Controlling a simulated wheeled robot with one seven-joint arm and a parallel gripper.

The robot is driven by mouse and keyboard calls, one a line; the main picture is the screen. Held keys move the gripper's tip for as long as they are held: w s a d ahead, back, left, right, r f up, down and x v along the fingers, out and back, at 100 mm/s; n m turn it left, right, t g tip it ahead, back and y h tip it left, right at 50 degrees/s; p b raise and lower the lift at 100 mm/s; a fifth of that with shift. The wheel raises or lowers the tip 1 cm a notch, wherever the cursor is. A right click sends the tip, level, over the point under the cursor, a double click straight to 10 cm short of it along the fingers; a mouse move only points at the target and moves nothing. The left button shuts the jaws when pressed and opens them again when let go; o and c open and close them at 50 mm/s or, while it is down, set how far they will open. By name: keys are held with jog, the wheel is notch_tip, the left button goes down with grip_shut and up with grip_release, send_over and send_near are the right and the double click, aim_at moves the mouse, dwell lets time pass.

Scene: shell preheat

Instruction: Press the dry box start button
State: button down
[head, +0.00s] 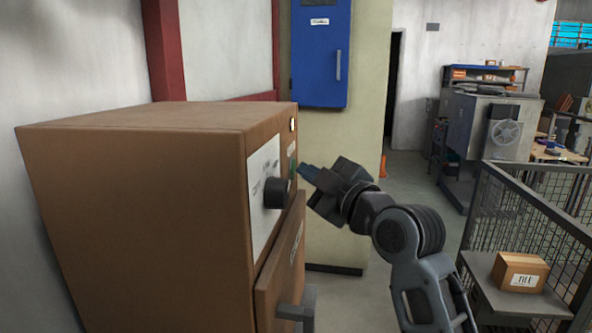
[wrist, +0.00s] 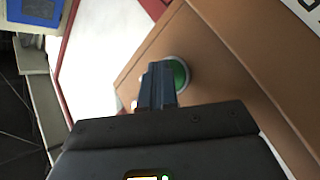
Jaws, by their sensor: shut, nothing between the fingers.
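The dry box (head: 140,190) is a large brown cabinet at the left of the head view. Its front has a white panel, a black knob (head: 276,192) and a door with a handle (head: 297,312). The green start button (wrist: 179,75) shows in the wrist view, in a pale ring on the brown front. My gripper (head: 308,173) is shut and empty, its tips pointing at the front near the button. In the wrist view the shut fingers (wrist: 157,82) partly cover the button's left side. I cannot tell whether the tips touch it.
A blue wall cabinet (head: 321,50) hangs behind the box. A mesh cage (head: 535,205) with a cardboard box (head: 519,272) on a grey shelf stands at right. A grey machine (head: 490,125) is farther back. Open floor lies between.

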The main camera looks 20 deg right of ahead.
jog(key=shift+s+d+b, duration=0.35)
jog(key=shift+s+d, duration=0.15)
jog(key=shift+d, duration=0.15)
jog(key=s+d, duration=0.1)
jog(key=d+b, duration=0.1)
jog(key=s+d, duration=0.1)
jog(key=d, duration=0.1)
jog(key=shift+s+d+b, duration=0.1)
jog(key=shift+s+b, duration=0.25)
jog(key=shift+b, duration=0.05)
dwell(0.7)
